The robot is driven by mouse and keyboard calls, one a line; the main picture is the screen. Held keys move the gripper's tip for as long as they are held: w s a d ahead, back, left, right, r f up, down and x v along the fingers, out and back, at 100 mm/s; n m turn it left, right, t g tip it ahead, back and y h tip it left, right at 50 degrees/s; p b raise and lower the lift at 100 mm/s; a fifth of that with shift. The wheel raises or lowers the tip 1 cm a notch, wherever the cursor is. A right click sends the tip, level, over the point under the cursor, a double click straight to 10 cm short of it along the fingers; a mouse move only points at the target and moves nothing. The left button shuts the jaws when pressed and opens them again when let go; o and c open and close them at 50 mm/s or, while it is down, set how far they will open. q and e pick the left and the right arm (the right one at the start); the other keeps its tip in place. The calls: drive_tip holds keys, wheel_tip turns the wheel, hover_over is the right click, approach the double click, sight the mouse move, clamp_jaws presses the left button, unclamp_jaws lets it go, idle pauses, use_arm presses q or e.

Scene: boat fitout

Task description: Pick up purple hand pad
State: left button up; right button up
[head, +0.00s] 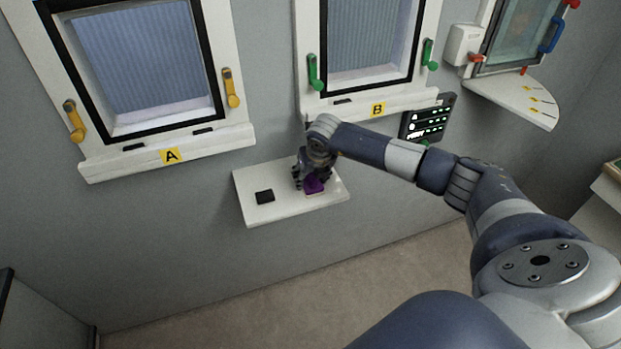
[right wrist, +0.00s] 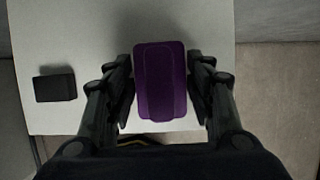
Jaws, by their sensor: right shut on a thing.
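The purple hand pad (head: 314,185) is at the right part of a small white wall shelf (head: 248,187) below window B. In the right wrist view the pad (right wrist: 160,80) sits between the two fingers of my right gripper (right wrist: 160,95), which is shut on it. In the head view my right gripper (head: 312,178) reaches down over the pad and hides part of it. I cannot tell whether the pad touches the shelf. My left gripper is not in view.
A small black block (head: 265,196) lies on the shelf left of the pad, also in the right wrist view (right wrist: 55,85). Window A (head: 145,65) with yellow handles and window B (head: 365,40) with green handles are above. A black panel (head: 428,118) hangs right of the shelf.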

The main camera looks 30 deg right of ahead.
drive_tip(key=shift+w+r, duration=0.1)
drive_tip(key=shift+r, duration=0.3)
wheel_tip(320, 180, up, 2)
drive_tip(key=shift+d+r+b, duration=0.15)
drive_tip(key=shift+b, duration=0.75)
drive_tip(key=s+d+b, duration=0.2)
drive_tip(key=s+d, duration=0.1)
drive_tip(key=s, duration=0.4)
drive_tip(key=s+d+r+b, duration=0.1)
drive_tip(key=s+d+b, duration=0.1)
drive_tip(key=s, duration=0.5)
drive_tip(key=shift+s+d+r+b, duration=0.3)
drive_tip(key=shift+d+b, duration=0.1)
drive_tip(key=shift+d, duration=0.35)
